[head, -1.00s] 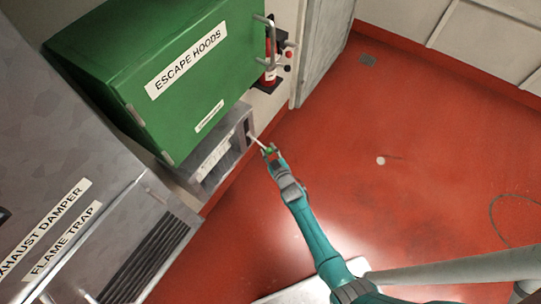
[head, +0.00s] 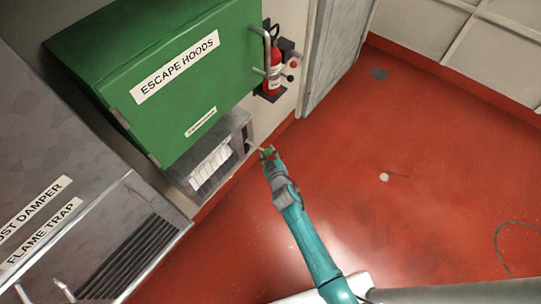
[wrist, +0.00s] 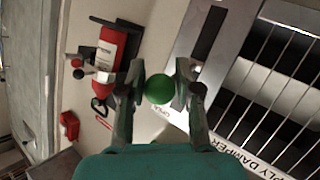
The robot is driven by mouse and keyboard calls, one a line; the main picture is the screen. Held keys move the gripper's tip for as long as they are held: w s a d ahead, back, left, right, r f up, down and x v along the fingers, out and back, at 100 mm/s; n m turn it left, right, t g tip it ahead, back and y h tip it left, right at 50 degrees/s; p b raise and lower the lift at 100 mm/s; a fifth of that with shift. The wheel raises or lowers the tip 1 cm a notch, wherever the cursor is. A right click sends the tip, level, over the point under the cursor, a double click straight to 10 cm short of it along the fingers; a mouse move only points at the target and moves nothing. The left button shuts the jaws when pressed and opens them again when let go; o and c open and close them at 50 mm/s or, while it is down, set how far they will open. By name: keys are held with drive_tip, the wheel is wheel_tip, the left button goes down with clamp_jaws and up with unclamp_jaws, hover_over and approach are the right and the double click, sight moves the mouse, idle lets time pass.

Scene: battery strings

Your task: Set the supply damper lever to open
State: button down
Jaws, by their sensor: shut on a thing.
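The supply damper (head: 236,133) is a grey metal unit with a louvred opening, low on the wall under the green cabinet. Its pale lever (head: 254,146) sticks out from the slot at its right end. In the wrist view the lever's round green knob (wrist: 159,89) sits between my fingers, and the label reading "PLY DAMPER" (wrist: 262,160) lies at lower right. My gripper (head: 267,152) is shut on the knob; its fingers also show in the wrist view (wrist: 160,78). The lever's shaft behind the knob is mostly hidden there. Small lettering beside the slot is partly covered.
The green escape hoods cabinet (head: 160,85) juts out above the damper. A red fire extinguisher (head: 272,72) hangs on the wall beyond it. A grey exhaust damper unit (head: 70,190) stands at left. The red floor (head: 400,130) at right is largely clear.

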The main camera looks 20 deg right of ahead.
sight(259, 148)
drive_tip(key=shift+n+g, duration=0.3)
drive_tip(key=shift+g, duration=0.2)
drive_tip(key=r, duration=0.1)
drive_tip(key=w+r, duration=0.1)
drive_tip(key=r, duration=0.2)
drive_tip(key=shift+w+a, duration=0.15)
drive_tip(key=shift+a, duration=0.25)
drive_tip(key=shift+w+a+r+n+g+h, duration=0.25)
drive_tip(key=shift+r+n+g+h, duration=0.05)
drive_tip(key=shift+r+g, duration=0.25)
drive_tip(key=shift+w+a+r+n+g+h, duration=0.2)
drive_tip(key=shift+w+r+n+g+h, duration=0.15)
drive_tip(key=shift+g, duration=0.2)
drive_tip(key=shift+w+a+r, duration=0.2)
drive_tip(key=shift+r, duration=0.2)
drive_tip(key=shift+w+a+r, duration=0.15)
drive_tip(key=shift+a+r, duration=0.05)
drive_tip(key=shift+r, duration=0.2)
drive_tip(key=c, duration=0.8)
unclamp_jaws()
drive_tip(key=shift+a, duration=0.15)
drive_tip(key=shift+s+f, duration=0.1)
drive_tip(key=shift+f, duration=0.1)
